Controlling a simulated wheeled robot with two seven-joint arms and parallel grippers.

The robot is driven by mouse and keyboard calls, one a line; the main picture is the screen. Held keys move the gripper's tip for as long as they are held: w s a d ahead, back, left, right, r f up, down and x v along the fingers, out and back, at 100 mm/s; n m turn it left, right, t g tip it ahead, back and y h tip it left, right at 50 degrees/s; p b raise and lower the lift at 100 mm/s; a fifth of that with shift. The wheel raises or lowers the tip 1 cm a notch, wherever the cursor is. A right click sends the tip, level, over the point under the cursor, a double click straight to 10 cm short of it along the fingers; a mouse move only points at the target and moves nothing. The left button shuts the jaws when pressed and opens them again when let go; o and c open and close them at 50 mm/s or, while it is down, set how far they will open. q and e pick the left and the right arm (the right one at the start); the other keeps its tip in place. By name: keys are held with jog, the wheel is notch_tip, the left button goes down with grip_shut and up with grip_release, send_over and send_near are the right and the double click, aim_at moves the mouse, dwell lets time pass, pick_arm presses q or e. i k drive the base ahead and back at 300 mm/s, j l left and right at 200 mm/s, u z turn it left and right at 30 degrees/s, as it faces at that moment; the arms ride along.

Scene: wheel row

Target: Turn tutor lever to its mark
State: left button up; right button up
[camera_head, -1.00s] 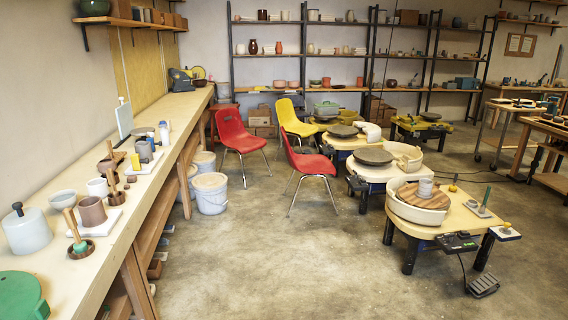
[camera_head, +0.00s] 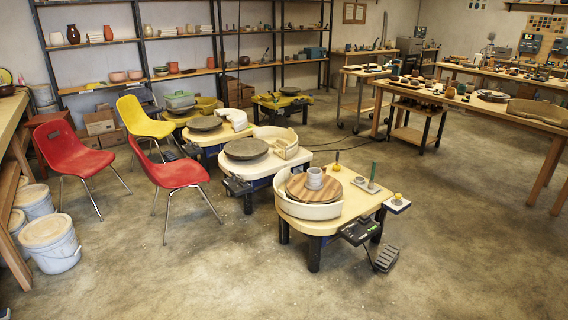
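The nearest pottery wheel table (camera_head: 345,215) has a pale splash pan (camera_head: 300,209) around a striped wooden disc with a grey cylinder (camera_head: 314,178) on it. Beside the pan, a green upright stick (camera_head: 372,172) stands on a small grey plate. A small pale panel with a yellow knob (camera_head: 397,197) sticks out at the table's right corner. A dark control box (camera_head: 360,230) is fixed at the front edge, with a pedal (camera_head: 386,259) below. I cannot tell which part is the tutor lever, and no mark is readable. Neither gripper is in view.
Two more wheel tables stand behind, one with a grey wheel head (camera_head: 246,149). Red chairs (camera_head: 172,174) and a yellow chair (camera_head: 143,119) stand left. Lidded buckets (camera_head: 51,242) are at the far left. A long worktable (camera_head: 486,111) is at right. The floor (camera_head: 450,245) in front and right is clear.

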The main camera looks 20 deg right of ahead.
aim_at(354, 225)
jog(key=i+l+z, duration=0.15)
jog(key=i+z, duration=0.55)
jog(key=z, duration=0.2)
jog(key=i+j+z, duration=0.1)
jog(key=i+z, duration=0.35)
jog(key=i+l+z, duration=0.1)
jog(key=i+z, duration=0.25)
jog(key=i, duration=0.3)
jog(key=i+l+u, duration=0.25)
jog(key=i, duration=0.25)
jog(key=i+l+u, duration=0.3)
jog(key=i, duration=0.2)
